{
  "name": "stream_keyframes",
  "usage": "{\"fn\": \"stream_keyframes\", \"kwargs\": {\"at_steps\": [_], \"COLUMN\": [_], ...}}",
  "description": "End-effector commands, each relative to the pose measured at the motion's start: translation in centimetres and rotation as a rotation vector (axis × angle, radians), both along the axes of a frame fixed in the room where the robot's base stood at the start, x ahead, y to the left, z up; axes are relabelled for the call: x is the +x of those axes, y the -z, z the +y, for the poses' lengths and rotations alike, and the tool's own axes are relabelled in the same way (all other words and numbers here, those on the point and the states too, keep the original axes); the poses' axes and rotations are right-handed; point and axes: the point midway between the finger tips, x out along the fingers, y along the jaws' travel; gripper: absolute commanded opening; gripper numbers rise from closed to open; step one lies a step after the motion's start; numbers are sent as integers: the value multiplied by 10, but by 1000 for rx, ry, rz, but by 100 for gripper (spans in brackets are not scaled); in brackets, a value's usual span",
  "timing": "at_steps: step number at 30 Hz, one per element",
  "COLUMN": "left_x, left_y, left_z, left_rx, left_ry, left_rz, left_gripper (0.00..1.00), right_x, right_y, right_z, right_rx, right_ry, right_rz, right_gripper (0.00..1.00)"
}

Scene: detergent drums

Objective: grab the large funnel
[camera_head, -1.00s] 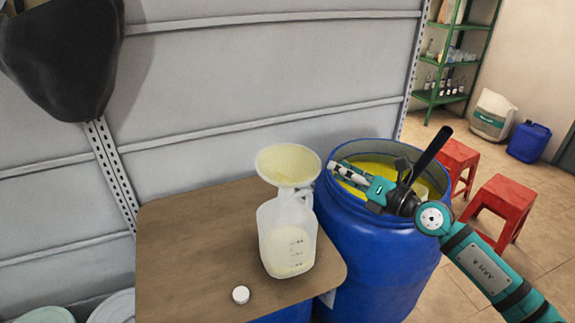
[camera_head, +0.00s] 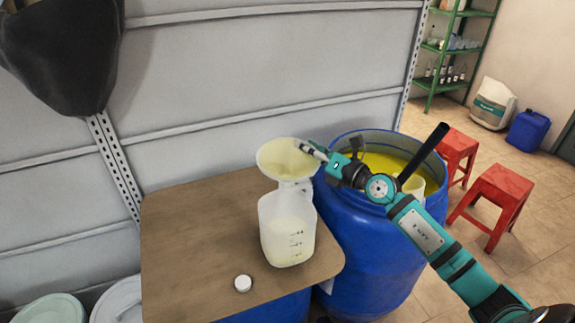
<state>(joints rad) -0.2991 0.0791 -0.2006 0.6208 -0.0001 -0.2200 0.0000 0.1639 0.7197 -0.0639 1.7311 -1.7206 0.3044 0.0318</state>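The large funnel (camera_head: 275,156) is pale cream and wide-mouthed. It stands upright in the neck of a translucent jug (camera_head: 284,245) on the brown table board (camera_head: 190,235). My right gripper (camera_head: 305,147) reaches in from the right, its fingertips at the funnel's right rim and overlapping it in the picture. I cannot tell whether the fingers touch or grip the rim, or how far apart they are. My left gripper is out of view.
An open blue drum (camera_head: 365,245) with yellow contents stands right of the board, under my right arm. A white cap (camera_head: 243,284) lies near the board's front. Red stools (camera_head: 492,203) stand on the floor at right. The board's left side is clear.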

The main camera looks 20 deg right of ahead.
Motion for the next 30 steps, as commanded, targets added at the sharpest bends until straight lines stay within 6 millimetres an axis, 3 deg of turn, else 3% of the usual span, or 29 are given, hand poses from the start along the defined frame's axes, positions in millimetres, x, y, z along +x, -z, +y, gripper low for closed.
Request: {"fn": "stream_keyframes", "kwargs": {"at_steps": [2, 11, 24, 30], "left_x": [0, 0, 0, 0], "left_y": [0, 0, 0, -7], "left_z": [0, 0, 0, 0], "left_rx": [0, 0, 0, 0], "left_ry": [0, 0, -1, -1], "left_rz": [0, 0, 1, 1], "left_gripper": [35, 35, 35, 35], "right_x": [0, -1, -1, -1], "right_y": [0, 0, -1, -17], "right_z": [0, 0, 0, 0], "right_rx": [0, 1, 0, -1], "right_ry": [0, 0, 0, -2], "right_rz": [0, 0, 0, -2], "right_gripper": [39, 1, 0, 0]}}
